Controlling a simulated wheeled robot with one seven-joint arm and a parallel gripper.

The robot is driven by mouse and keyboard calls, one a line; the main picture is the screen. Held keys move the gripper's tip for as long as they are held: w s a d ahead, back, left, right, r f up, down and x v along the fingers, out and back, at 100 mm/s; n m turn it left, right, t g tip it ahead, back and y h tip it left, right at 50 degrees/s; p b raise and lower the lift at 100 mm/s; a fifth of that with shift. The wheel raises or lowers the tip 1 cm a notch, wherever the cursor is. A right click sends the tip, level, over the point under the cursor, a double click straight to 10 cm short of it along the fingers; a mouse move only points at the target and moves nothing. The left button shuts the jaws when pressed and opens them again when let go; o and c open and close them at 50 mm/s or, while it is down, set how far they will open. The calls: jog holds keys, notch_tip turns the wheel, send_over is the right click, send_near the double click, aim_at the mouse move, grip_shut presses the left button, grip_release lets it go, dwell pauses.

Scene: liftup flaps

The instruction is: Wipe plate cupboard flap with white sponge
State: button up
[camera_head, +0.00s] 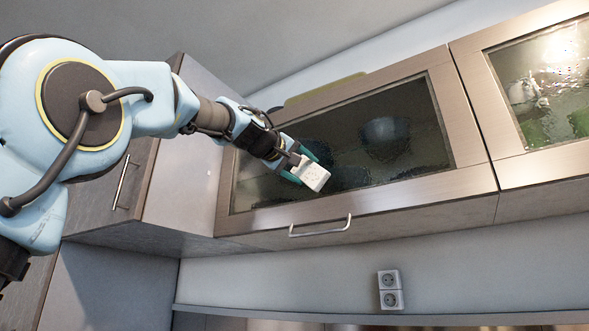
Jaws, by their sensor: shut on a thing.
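The plate cupboard flap (465,178) is a wide metal-framed flap with a textured dark glass pane, and it looks closed. Dim round shapes, perhaps dishes, show behind the glass. A bar handle (320,231) is on its lower edge. My gripper (301,170) is shut on a white sponge (314,174) and holds it in front of the left half of the pane. I cannot tell whether the sponge touches the glass.
A second glass flap (540,85) adjoins on the right, with green and white things behind it. A cabinet with a vertical handle (121,182) is at the left, behind my arm. A double wall socket (390,290) is below. A greenish object (325,88) lies on top of the cupboard.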

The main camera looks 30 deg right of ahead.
aim_at(316, 169)
jog(key=shift+s+d+f+p, duration=0.1)
jog(key=shift+s+d+p, duration=0.45)
jog(key=shift+s, duration=0.55)
jog(key=shift+s+d+f+p, duration=0.1)
jog(key=shift+s+d+p, duration=0.15)
jog(key=shift+s+d, duration=0.65)
jog(key=shift+s+d+r+p, duration=0.15)
jog(key=shift+s+p, duration=0.25)
jog(key=shift+s, duration=0.2)
jog(key=shift+s+d+r+p, duration=0.1)
jog(key=shift+s+p, duration=0.3)
jog(key=shift+s, duration=0.2)
jog(key=shift+s+d+f+p, duration=0.1)
jog(key=shift+s+d+p, duration=0.25)
jog(key=shift+s+p, duration=0.15)
